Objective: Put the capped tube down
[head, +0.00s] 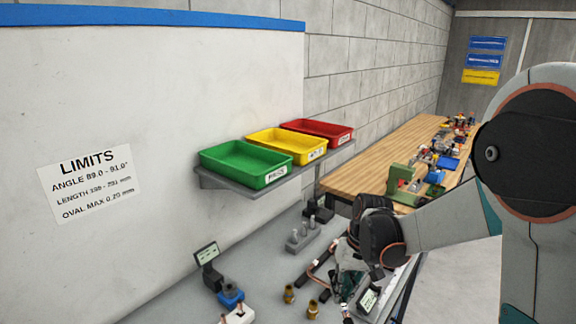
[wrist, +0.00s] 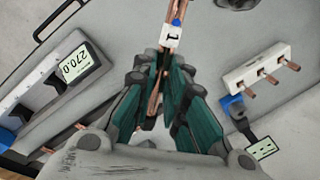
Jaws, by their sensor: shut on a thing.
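My gripper (wrist: 163,78) is shut on a copper tube (wrist: 178,12) that runs between its green fingers and out of the top of the wrist view. The tube bears a white tag marked 1 (wrist: 171,36) and a small blue mark. In the head view the copper tube (head: 318,262) shows beside my gripper (head: 346,292), low over the grey bench. My wrist and arm partly hide it there. I cannot make out a cap, nor whether the tube touches the bench.
A white block (wrist: 262,70) with copper stubs and a small display (wrist: 262,148) are at right. Brass fittings (head: 289,294) stand on the bench. Green (head: 245,165), yellow (head: 285,146) and red (head: 318,132) trays sit on a shelf.

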